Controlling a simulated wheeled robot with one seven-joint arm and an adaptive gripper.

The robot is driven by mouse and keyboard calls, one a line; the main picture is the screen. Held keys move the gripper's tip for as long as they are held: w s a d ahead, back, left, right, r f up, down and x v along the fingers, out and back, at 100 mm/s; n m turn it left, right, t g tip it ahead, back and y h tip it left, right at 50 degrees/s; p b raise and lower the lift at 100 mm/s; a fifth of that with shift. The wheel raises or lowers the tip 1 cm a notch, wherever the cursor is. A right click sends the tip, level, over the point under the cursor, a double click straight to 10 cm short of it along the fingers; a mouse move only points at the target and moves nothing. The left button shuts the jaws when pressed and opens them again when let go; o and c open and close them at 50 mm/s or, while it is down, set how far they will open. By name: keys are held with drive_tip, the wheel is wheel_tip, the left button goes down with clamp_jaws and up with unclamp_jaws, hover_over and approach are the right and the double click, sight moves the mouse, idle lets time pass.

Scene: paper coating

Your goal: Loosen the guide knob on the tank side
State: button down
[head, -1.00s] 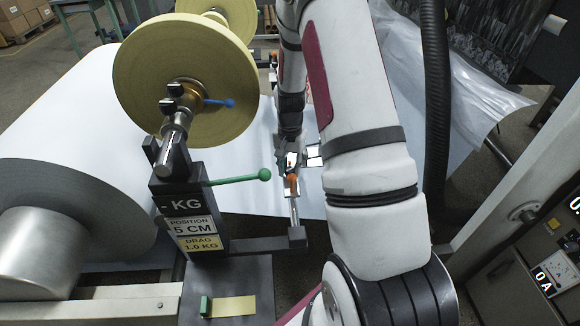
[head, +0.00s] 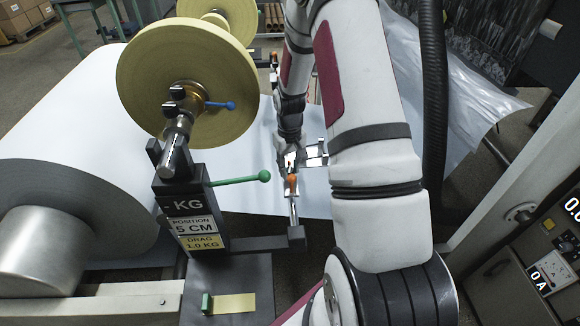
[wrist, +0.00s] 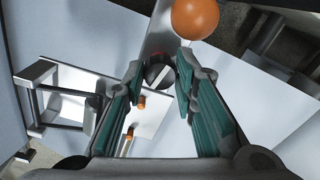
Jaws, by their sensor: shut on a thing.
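My gripper (wrist: 160,68) has its two green-padded fingers on either side of a dark round guide knob (wrist: 158,76), and is shut on it. The pads hide the knob's sides. An orange ball (wrist: 195,18) stands just beyond the right fingertip in the wrist view, apart from the fingers. In the head view my gripper (head: 290,160) is at the far end of a bright metal rod, just behind the orange ball (head: 292,181). The knob cannot be made out there.
A stand with a drag plate (head: 204,242) and a green-ended lever (head: 264,176) is left of the gripper. A yellow roll (head: 150,75) stands above it. White paper (head: 90,110) spreads behind. A metal bracket (wrist: 60,92) lies left of the fingers. A control panel (head: 560,230) is at right.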

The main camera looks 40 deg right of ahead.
sight(290, 170)
drive_tip(key=shift+n, duration=0.4)
drive_tip(key=c, duration=1.3)
unclamp_jaws()
wheel_tip(290, 170, up, 12)
